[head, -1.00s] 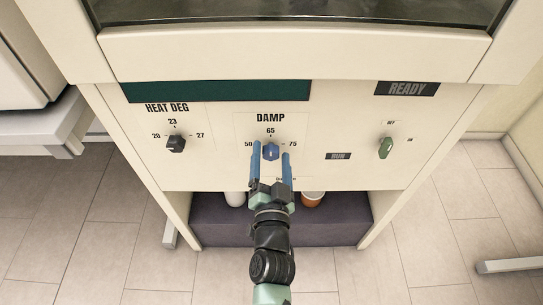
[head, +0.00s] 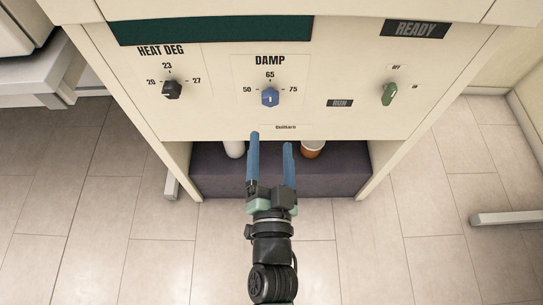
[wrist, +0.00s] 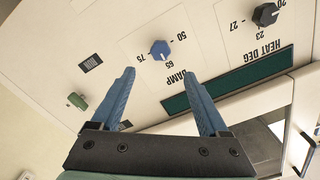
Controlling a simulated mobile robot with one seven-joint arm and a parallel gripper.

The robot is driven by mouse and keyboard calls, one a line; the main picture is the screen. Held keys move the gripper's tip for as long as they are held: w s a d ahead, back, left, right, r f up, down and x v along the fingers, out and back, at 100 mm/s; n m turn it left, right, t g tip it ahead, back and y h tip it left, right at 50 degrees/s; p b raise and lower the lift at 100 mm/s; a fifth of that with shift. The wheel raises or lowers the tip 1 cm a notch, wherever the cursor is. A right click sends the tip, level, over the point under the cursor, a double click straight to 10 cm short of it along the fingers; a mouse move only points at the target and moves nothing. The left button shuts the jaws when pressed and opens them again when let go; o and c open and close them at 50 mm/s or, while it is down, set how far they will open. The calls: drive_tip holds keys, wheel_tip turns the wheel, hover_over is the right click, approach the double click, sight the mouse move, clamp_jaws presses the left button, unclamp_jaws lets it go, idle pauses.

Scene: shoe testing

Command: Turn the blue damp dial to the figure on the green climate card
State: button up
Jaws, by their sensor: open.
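The blue damp dial (head: 270,97) is on the cream panel under the word DAMP, with 50 at its left, 65 above and 75 at its right. Its pointer seems to face up at 65, though the mark is tiny. It also shows in the wrist view (wrist: 160,50), where the lettering is upside down. My gripper (head: 271,139) is open and empty, below and apart from the dial. In the wrist view its two blue fingers (wrist: 161,74) stand apart, short of the dial. I cannot make out a green climate card with a figure.
A black heat dial (head: 172,90) is left of the damp dial, and a green switch (head: 389,94) is to the right. A dark green strip (head: 215,31) runs above. A white cup (head: 234,149) and an orange cup (head: 312,149) stand in the recess below the panel.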

drive_tip(key=shift+s, duration=0.95)
